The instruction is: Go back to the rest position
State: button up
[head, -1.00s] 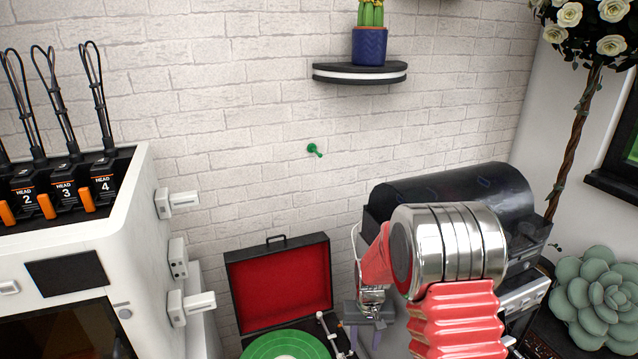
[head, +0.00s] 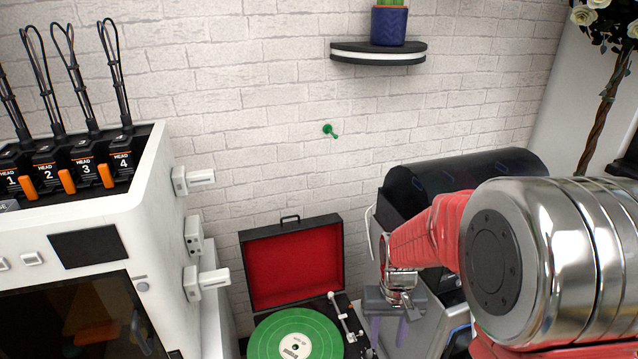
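My gripper (head: 386,318) is at the end of my red and silver arm, in the lower right of the head view. It points down, and its two purple-grey fingers hang below a grey body. The fingers look apart with nothing seen between them. The gripper is just right of the record player (head: 291,262), which has a red-lined open lid and a green record (head: 296,340).
A white 3D printer (head: 150,215) with several tool heads on top stands at left. A black rounded machine (head: 470,170) stands behind my arm. A wall shelf (head: 378,57) holds a blue pot (head: 390,27). A green wall hook (head: 329,131) sits on the bare brick wall.

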jog(key=s+r+t, duration=0.3)
jog(key=s+r, duration=0.4)
jog(key=r, duration=0.3)
jog(key=s+r+t, duration=0.3)
jog(key=s+r, duration=0.5)
jog(key=r, duration=0.3)
jog(key=shift+s+r, duration=0.2)
jog(key=shift+r, duration=0.05)
